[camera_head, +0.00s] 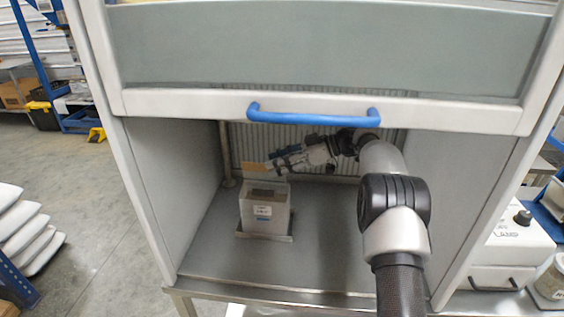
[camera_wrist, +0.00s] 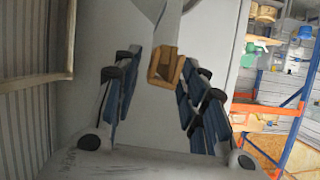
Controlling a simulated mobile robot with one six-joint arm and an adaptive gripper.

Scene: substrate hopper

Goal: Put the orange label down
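The orange label (camera_wrist: 166,68) shows in the wrist view as a small orange-brown piece between the tips of my gripper (camera_wrist: 165,75), touching the blue pads on both sides. In the head view the label (camera_head: 256,168) is a flat tan strip at the left end of my gripper (camera_head: 272,166). My gripper is shut on it, inside the hood, above and slightly behind the grey box. Part of the label is hidden by the fingers.
The grey box (camera_head: 264,212) stands on a tray (camera_head: 272,238) on the hood's floor (camera_head: 330,230). The raised sash with a blue handle (camera_head: 313,117) hangs above my arm. The floor right of the box is bare. A white machine (camera_head: 510,245) stands outside, right.

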